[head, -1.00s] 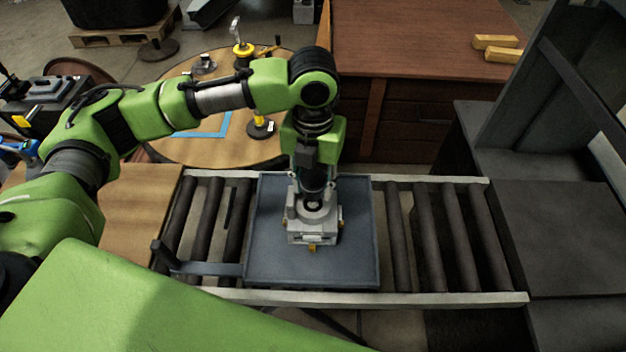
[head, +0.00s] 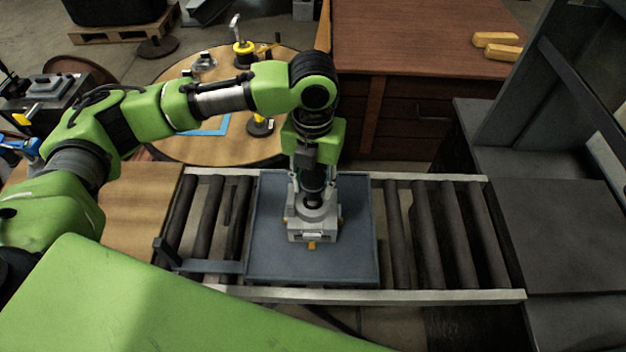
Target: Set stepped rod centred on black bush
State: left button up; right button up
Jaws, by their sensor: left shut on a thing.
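My left gripper (head: 314,188) points straight down over a light grey block-shaped fixture (head: 312,226) with small orange-yellow parts at its sides and front. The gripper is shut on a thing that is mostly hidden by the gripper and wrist. It is likely the stepped rod, of which a short grey part (head: 313,198) shows just above the fixture's round top. I cannot tell whether it touches the fixture. The black bush cannot be made out under the gripper. My right gripper is out of view.
The fixture stands on a blue-grey tray (head: 268,258) on a roller conveyor (head: 437,235). A round wooden table (head: 190,148) with small parts stands behind my left arm. A brown cabinet (head: 415,45) is at the back. Dark machinery (head: 560,235) is at right.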

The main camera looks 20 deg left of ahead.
aim_at(313, 177)
pick_arm(q)
jog(key=shift+f, duration=0.85)
jog(key=shift+f, duration=0.3)
dwell(0.8)
jog(key=o, duration=1.5)
jog(key=shift+f, duration=0.1)
jog(key=shift+o, duration=0.2)
notch_tip(313, 177, up, 7)
jog(key=p, duration=0.8)
jog(key=shift+r+p, duration=1.05)
jog(key=shift+r, duration=0.05)
